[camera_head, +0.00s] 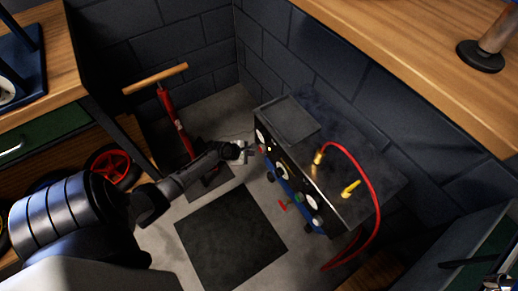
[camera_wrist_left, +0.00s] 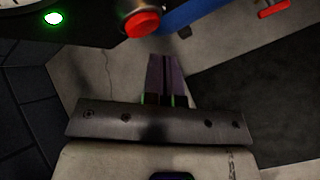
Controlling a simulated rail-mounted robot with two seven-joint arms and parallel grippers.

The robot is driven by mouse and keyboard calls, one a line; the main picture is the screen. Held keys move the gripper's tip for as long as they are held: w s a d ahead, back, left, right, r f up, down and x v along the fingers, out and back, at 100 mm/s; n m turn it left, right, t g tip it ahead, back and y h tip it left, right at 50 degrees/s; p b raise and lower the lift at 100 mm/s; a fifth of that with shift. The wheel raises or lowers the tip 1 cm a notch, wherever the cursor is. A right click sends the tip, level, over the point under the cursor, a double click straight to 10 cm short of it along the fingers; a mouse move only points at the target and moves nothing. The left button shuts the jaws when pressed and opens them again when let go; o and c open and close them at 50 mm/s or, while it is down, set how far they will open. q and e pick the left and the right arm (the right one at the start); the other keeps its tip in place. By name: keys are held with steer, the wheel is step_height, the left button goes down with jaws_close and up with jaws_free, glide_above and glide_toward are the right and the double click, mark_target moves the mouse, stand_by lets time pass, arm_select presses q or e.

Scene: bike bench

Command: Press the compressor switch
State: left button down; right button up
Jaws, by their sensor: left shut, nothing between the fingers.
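The compressor (camera_head: 300,155) is a dark box with gauges and knobs on its front panel and a blue strip below. My left gripper (camera_head: 249,150) is beside the far left end of that panel. In the left wrist view my left gripper's fingers (camera_wrist_left: 165,80) are shut together with nothing between them. A red round button (camera_wrist_left: 141,23) in a metal collar is just beyond and slightly left of the fingertips, apart from them in the picture. A green light (camera_wrist_left: 53,18) glows to its left. I cannot tell which control is the switch.
A red hose (camera_head: 372,180) arches from a yellow fitting over the compressor. A red floor pump (camera_head: 174,122) with a wooden handle stands behind my left arm. A black mat (camera_head: 230,235) lies on the floor. Wooden benches flank the space; dark block walls close the back.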

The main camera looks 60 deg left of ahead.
arm_select(q)
steer(key=shift+s+p, duration=1)
steer(key=shift+s, duration=1.6)
